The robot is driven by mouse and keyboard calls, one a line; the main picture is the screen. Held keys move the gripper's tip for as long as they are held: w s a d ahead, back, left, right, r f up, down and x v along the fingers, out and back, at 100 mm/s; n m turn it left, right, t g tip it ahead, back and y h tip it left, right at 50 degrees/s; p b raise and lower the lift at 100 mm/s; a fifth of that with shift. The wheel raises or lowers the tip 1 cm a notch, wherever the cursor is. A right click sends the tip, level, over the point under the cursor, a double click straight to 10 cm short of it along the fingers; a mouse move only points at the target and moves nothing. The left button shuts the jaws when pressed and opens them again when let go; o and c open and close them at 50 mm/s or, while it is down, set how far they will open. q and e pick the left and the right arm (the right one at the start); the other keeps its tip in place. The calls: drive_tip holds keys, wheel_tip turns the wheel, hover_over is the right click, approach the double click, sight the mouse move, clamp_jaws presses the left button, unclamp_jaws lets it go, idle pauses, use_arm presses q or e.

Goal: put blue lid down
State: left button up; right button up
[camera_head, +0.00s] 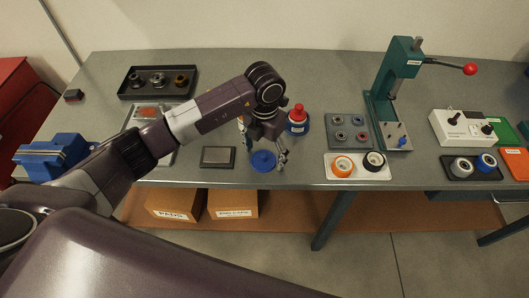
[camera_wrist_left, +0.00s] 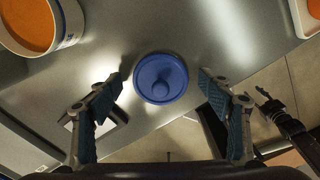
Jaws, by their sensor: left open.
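The round blue lid (camera_head: 263,161) with its central knob appears to lie flat, knob up, on the grey workbench near its front edge. It also shows in the left wrist view (camera_wrist_left: 160,78), centred between my fingers. My left gripper (camera_head: 264,152) is over the lid. Its two fingers (camera_wrist_left: 162,80) are spread wide, one on each side, with a gap to the lid on both sides. Nothing is held between them.
A blue jar (camera_head: 298,123) with a red knobbed piece on top stands behind and right of the lid. A dark flat plate (camera_head: 217,156) lies left of it. A white tray (camera_head: 357,174) with two rings is to the right. The front edge is close by.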

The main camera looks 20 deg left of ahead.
sight(264, 154)
use_arm(q)
drive_tip(key=shift+r, duration=0.15)
wheel_tip(264, 154, up, 12)
drive_tip(key=b, duration=0.3)
drive_tip(key=shift+s, duration=0.1)
idle(0.4)
